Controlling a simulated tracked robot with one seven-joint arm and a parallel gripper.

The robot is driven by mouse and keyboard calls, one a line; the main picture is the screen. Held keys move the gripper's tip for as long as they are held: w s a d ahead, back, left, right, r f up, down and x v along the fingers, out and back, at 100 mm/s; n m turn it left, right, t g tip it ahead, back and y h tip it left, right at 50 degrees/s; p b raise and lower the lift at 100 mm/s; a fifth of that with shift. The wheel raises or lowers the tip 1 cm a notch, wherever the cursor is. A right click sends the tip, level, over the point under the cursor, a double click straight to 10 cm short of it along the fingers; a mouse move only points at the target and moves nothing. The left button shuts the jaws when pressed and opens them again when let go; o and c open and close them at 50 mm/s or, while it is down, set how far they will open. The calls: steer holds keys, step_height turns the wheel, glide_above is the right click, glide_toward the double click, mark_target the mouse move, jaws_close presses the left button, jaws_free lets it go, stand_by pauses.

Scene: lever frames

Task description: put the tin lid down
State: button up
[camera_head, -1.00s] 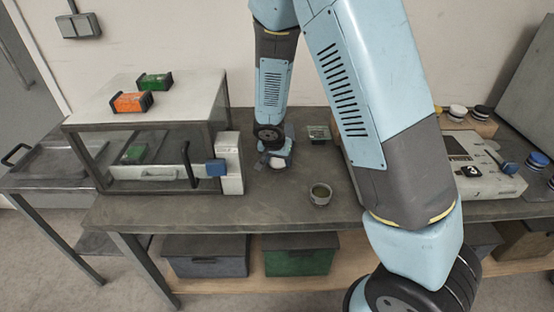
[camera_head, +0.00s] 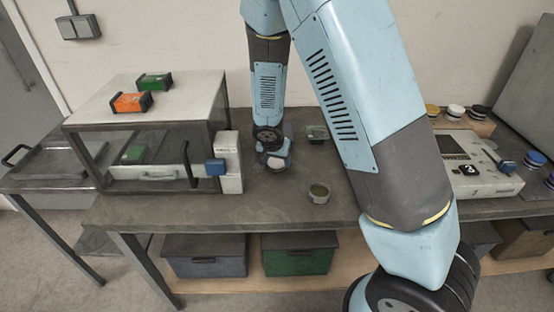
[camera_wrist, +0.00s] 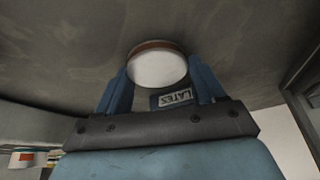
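The tin lid (camera_wrist: 157,68) is a pale round disc with a copper-brown rim. In the wrist view it sits between the tips of my gripper's two blue fingers (camera_wrist: 158,82), which meet its sides, so my gripper looks shut on it. In the head view my gripper (camera_head: 276,159) points down over the bench, with the pale lid (camera_head: 276,167) at its fingertips. Whether the lid touches the bench I cannot tell.
A glass-fronted cabinet (camera_head: 160,121) with a white switch box (camera_head: 229,164) stands to the left. A white device (camera_head: 480,177) lies further right. The bench (camera_head: 240,209) is clear in front of my gripper.

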steer(key=shift+o, duration=1.4)
steer(key=shift+s+d+f, duration=0.1)
steer(key=shift+s+f, duration=0.3)
steer(key=shift+f, duration=0.2)
steer(key=shift+r, duration=0.1)
steer(key=shift+w+r, duration=0.2)
steer(key=shift+r, duration=0.15)
steer(key=v, duration=1.2)
steer(key=shift+w+r, duration=0.3)
steer(key=s+d+r+n, duration=0.1)
steer(key=s+d+r, duration=0.3)
steer(key=d+r, duration=0.35)
steer(key=s+d+r, duration=0.3)
steer(key=d+r, duration=0.4)
steer(key=r, duration=0.1)
steer(key=s+d+r+n, duration=0.1)
steer(key=s+d+r, duration=0.1)
steer(key=s, duration=0.5)
steer(key=s+d+r+n+t+y, duration=0.1)
steer(key=s+d+r+n, duration=0.1)
steer(key=s+r, duration=0.3)
steer(key=s+d, duration=0.1)
steer(key=s, duration=0.2)
steer(key=shift+d+r, duration=0.2)
steer(key=shift+d, duration=0.1)
